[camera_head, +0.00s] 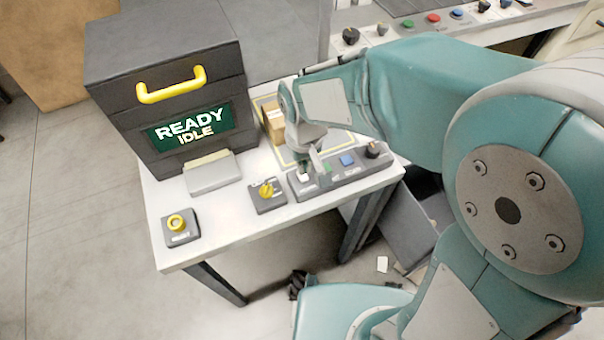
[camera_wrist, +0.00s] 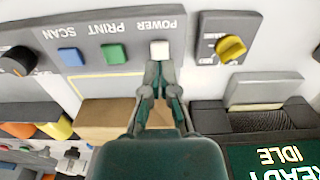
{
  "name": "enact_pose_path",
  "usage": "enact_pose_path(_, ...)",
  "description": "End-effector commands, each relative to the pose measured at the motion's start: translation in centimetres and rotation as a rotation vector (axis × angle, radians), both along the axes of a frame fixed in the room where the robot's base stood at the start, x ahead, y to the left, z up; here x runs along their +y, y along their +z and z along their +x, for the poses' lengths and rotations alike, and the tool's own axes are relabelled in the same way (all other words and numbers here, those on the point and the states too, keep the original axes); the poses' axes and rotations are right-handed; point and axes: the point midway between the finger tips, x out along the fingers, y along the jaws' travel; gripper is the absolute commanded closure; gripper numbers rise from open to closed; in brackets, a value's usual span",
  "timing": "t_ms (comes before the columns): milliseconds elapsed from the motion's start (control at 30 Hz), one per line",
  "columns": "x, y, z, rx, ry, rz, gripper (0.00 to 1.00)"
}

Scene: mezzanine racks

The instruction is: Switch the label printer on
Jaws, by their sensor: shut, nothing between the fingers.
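The dark box-shaped machine (camera_head: 165,85), which I take to be the label printer, stands on a white table. Its screen (camera_head: 194,127) reads "READY IDLE". A grey control panel (camera_head: 345,172) at the table's front carries white, green and blue buttons and a black knob. The white button (camera_wrist: 160,49) is labelled POWER in the wrist view, and it shows in the head view (camera_head: 303,178). My gripper (camera_wrist: 159,66) is shut and empty, its fingertips right at the white button's near edge. I cannot tell whether they touch it or whether it is pressed.
A yellow rotary switch (camera_head: 266,189) sits left of the panel, and a yellow round knob (camera_head: 176,223) stands at the table's left corner. A cardboard box (camera_head: 272,120) stands behind the panel. Another bench with several buttons (camera_head: 433,18) is at the back. Open floor lies to the left.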

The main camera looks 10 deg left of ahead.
Motion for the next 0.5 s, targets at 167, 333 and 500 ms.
enact_pose_path(167,0.0,1.3,0.0,-0.002,0.000,0.001,1.00)
enact_pose_path(333,0.0,2.4,0.0,-0.001,0.000,0.001,1.00)
enact_pose_path(500,0.0,3.6,0.0,-0.002,0.000,0.001,1.00)
